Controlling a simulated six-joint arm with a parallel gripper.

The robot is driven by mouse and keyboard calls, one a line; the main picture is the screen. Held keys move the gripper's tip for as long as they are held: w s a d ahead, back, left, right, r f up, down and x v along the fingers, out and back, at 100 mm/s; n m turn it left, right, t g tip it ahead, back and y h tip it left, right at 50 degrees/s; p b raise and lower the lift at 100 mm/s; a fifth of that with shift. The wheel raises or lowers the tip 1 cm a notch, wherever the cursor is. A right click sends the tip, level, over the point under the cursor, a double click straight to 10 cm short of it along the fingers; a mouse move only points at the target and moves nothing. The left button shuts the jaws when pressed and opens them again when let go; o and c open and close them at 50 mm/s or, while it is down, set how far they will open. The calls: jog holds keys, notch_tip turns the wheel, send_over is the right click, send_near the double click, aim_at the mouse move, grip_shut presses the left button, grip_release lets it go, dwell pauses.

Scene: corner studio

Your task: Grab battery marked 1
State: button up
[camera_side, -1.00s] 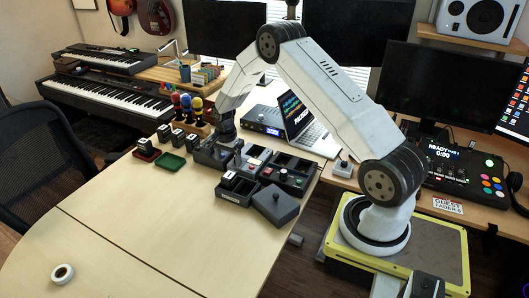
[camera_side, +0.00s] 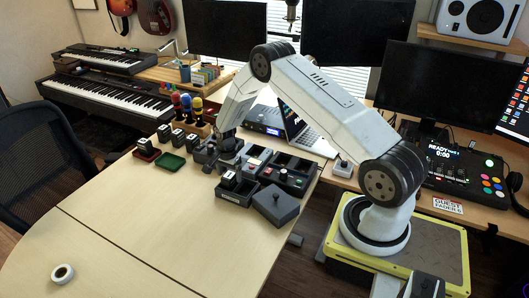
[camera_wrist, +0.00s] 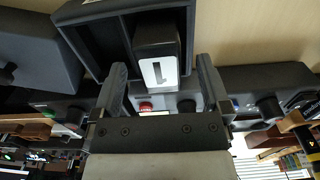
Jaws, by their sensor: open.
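In the wrist view the battery marked 1 (camera_wrist: 158,72) is a dark block with a white end label and a black "1". It stands in a dark open bin (camera_wrist: 92,12) at the top centre. My gripper (camera_wrist: 162,68) is open, one finger on each side of the battery's label, with gaps visible; how far the tips are from it in depth is unclear. In the side view the battery (camera_side: 228,179) is in the front-left bin (camera_side: 233,198), its mark too small to read. My gripper (camera_side: 226,150) is low behind it, its fingers hard to make out.
A grey knobbed lid (camera_side: 276,204) lies right of the bin. Similar blocks stand near red and green trays (camera_side: 171,163) to the left. The front table (camera_side: 150,235) is mostly clear.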

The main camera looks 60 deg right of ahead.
jog(key=shift+f, duration=0.65)
grip_shut()
